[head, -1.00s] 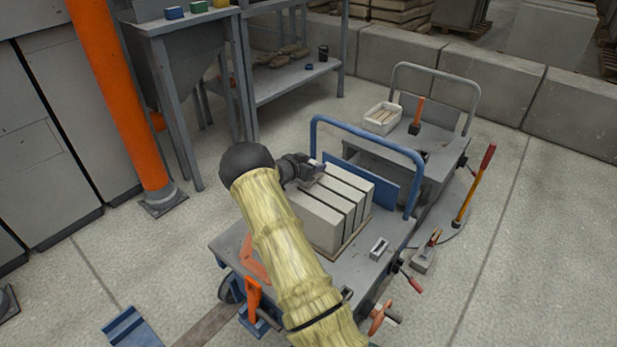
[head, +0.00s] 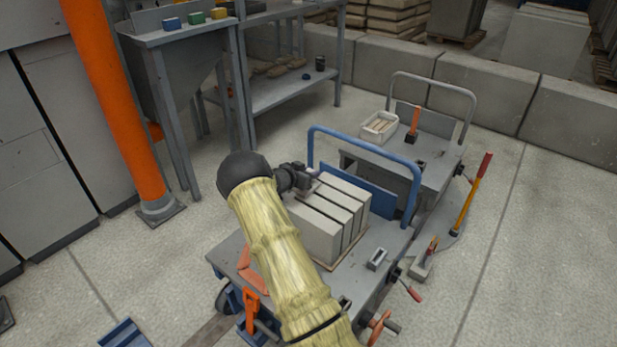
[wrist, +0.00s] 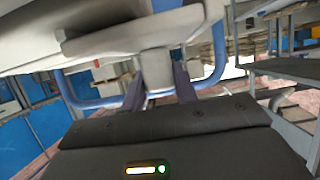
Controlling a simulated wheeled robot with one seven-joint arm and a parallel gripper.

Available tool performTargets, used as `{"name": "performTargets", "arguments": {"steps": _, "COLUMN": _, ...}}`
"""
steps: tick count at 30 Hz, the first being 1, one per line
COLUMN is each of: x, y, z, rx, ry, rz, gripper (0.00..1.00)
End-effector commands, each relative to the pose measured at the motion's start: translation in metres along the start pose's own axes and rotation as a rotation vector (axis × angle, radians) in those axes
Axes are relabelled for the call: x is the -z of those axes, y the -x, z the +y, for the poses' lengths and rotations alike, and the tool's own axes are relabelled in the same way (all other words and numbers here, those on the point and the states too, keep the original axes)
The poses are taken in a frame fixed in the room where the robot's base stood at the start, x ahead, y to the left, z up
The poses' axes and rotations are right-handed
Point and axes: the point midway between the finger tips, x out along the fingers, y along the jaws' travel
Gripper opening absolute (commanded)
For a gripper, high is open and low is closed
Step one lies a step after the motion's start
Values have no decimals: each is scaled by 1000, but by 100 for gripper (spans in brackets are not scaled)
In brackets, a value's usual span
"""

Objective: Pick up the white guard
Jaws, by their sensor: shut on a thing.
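My gripper (head: 306,186) is at the far left corner of a stack of grey-white slabs on the blue-handled cart. In the wrist view its two dark fingers (wrist: 158,86) are shut on a pale grey-white tab. The tab joins a wide, pale piece across the top of that view, which looks like the white guard (wrist: 150,38). In the head view my wrist and arm hide most of the held part, and I cannot tell whether it touches the slabs (head: 318,238).
The cart (head: 352,268) has a blue hoop handle (head: 366,142) behind the slabs. A small grey block (head: 377,258) lies on its right side. A second cart (head: 440,172) with a white box (head: 380,125) stands behind.

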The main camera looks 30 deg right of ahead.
Motion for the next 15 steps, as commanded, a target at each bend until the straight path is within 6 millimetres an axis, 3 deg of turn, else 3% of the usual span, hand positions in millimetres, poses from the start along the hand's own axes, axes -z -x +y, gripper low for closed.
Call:
{"name": "performTargets", "arguments": {"steps": 9, "x": 57, "y": 23, "z": 0, "rx": -1, "ry": -4, "rz": 2, "gripper": 4}}
{"name": "performTargets", "arguments": {"steps": 15, "x": 84, "y": 34, "z": 0, "rx": -1, "ry": -3, "rz": 1, "gripper": 4}}
